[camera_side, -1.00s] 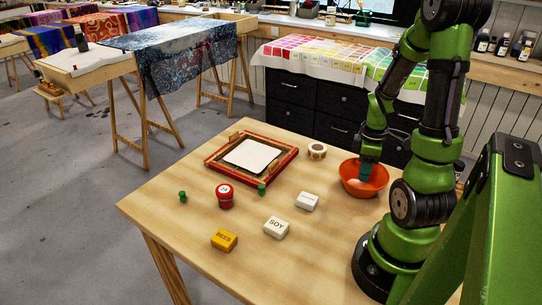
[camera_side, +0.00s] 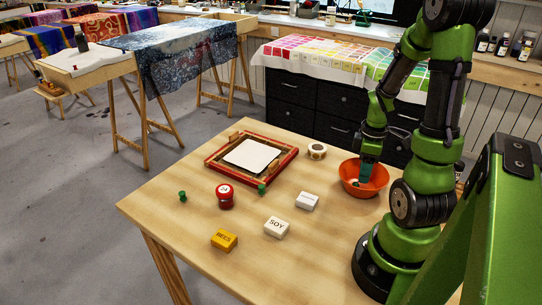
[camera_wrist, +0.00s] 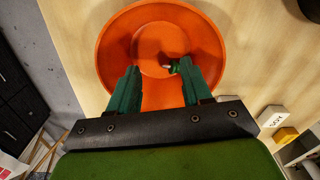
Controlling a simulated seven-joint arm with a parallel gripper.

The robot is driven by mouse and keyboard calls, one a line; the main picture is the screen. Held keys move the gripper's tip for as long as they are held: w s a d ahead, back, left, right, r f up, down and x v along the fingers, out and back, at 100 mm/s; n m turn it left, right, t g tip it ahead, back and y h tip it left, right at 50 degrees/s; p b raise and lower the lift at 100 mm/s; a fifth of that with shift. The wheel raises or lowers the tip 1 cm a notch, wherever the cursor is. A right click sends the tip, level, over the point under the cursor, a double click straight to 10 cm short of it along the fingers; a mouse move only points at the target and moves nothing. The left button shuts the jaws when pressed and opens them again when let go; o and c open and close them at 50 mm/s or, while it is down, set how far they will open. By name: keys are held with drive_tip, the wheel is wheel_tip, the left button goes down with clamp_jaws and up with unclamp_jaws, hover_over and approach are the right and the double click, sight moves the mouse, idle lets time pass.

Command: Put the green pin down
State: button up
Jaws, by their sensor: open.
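An orange bowl (camera_side: 345,178) stands on the table near my arm's base, and it also fills the top of the wrist view (camera_wrist: 112,52). A small green pin with a pale tip (camera_wrist: 174,66) appears inside the bowl, close to my right-hand finger in the wrist view; whether they touch is unclear. My gripper (camera_side: 364,178) points down into the bowl. In the wrist view its two green fingers (camera_wrist: 158,76) are spread apart with a gap between them. Two other green pins stand on the table, one at the left (camera_side: 182,196) and one by the frame (camera_side: 262,189).
A red-edged frame with a white sheet (camera_side: 212,165) lies at the back of the table. A tape roll (camera_side: 317,151), a red-lidded jar (camera_side: 225,195), a white block (camera_side: 307,201), a SOY block (camera_side: 276,227) and a yellow block (camera_side: 224,240) stand apart. The front left tabletop is clear.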

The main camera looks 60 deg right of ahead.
wheel_tip(320, 180, up, 6)
drive_tip(key=shift+r, duration=0.25)
drive_tip(key=w+a+r+m+t, duration=0.3)
drive_tip(key=w+a+r+m, duration=0.3)
drive_tip(key=w+a+m, duration=0.3)
drive_tip(key=a+r+n+t+y, duration=0.2)
drive_tip(key=a+r+t, duration=0.2)
drive_tip(key=a, duration=1.2)
wheel_tip(320, 180, up, 3)
drive_tip(key=shift+s+a+r, duration=0.1)
drive_tip(key=shift+s+a, duration=0.05)
